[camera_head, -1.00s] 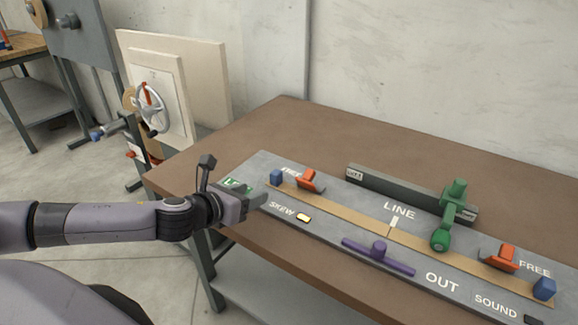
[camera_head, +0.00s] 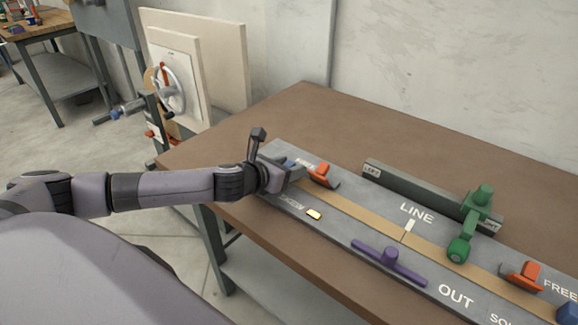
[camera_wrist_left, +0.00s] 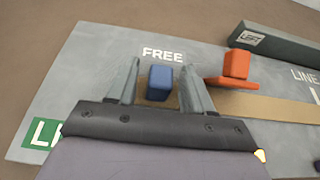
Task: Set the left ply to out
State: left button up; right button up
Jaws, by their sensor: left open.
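A blue block (camera_wrist_left: 160,83) stands at the left end of a tan strip (camera_head: 345,207) on a grey board (camera_head: 330,248). My left gripper (camera_wrist_left: 160,65) is open, with its fingers on either side of the block; I cannot tell whether they touch it. In the head view the gripper (camera_head: 293,170) largely hides this block. The board's word OUT (camera_head: 456,294) lies at the front right, LINE (camera_head: 416,214) behind the strip, and FREE (camera_wrist_left: 163,55) just beyond the left block. My right gripper is not in view.
A red-orange clamp (camera_head: 322,175) sits right of the gripper; another (camera_head: 523,276) is near the right end. A purple bar (camera_head: 388,262), a green handle (camera_head: 461,247) and a dark rail (camera_head: 415,187) stand on the board. The brown table (camera_head: 300,110) behind is clear.

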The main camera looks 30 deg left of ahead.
pick_arm(q)
jog(key=shift+w+f, duration=0.1)
jog(key=shift+w, duration=0.15)
grip_shut()
jog(key=a, duration=0.2)
jog(key=a+p, duration=0.1)
jog(key=a, duration=0.5)
jog(key=shift+w+a+p, duration=0.2)
jog(key=shift+w+p, duration=0.15)
grip_release()
jog(key=shift+a, duration=0.1)
